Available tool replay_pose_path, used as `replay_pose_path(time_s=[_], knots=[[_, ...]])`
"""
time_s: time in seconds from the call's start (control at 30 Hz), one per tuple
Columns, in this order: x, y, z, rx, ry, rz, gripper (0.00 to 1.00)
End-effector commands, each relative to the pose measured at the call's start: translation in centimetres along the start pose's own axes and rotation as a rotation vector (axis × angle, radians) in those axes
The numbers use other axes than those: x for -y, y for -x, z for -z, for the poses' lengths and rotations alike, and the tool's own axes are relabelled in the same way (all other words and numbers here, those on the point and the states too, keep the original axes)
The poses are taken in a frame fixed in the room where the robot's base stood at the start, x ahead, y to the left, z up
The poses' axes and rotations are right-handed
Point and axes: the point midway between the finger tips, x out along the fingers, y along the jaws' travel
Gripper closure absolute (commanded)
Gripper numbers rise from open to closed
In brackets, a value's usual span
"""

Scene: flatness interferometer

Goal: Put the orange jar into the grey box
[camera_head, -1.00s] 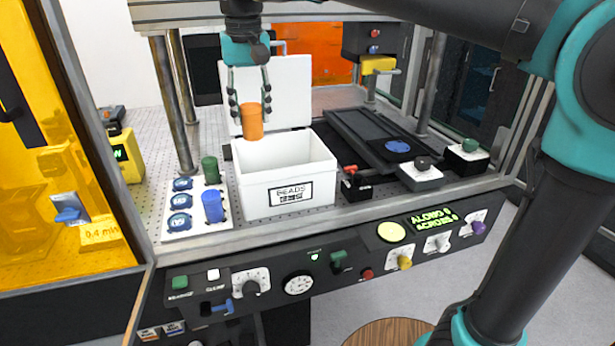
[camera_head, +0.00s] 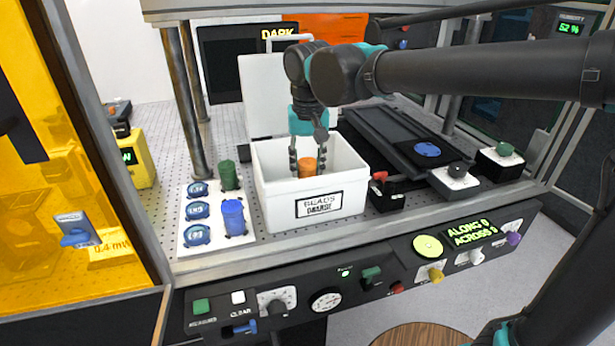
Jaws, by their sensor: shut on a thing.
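The orange jar (camera_head: 307,167) is upright between the fingers of my gripper (camera_head: 307,165), which is shut on it. The jar is inside the open mouth of a white-looking box (camera_head: 272,190) labelled "BEADS COARSE". Its lower part is hidden behind the box's front wall, so I cannot tell whether it touches the floor of the box. The box's lid (camera_head: 262,95) stands open at the back. No box in view looks clearly grey.
Left of the box, a white plate (camera_head: 194,248) holds a green jar (camera_head: 229,175), a blue jar (camera_head: 233,217) and several round blue pieces. A small black block with a red lever (camera_head: 380,182) and a dark rail (camera_head: 385,140) stand to the right. Metal posts frame the bench.

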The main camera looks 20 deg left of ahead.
Motion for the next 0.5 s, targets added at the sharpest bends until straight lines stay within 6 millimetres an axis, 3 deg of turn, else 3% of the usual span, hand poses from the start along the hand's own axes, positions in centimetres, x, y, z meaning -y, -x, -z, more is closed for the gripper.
replay_pose_path(time_s=[0.23,0.5], knots=[[0.0,-3.1,-0.4,0.0,0.0,0.0,0.96],[0.0,-3.4,-0.4,0.0,0.0,0.0,0.96]])
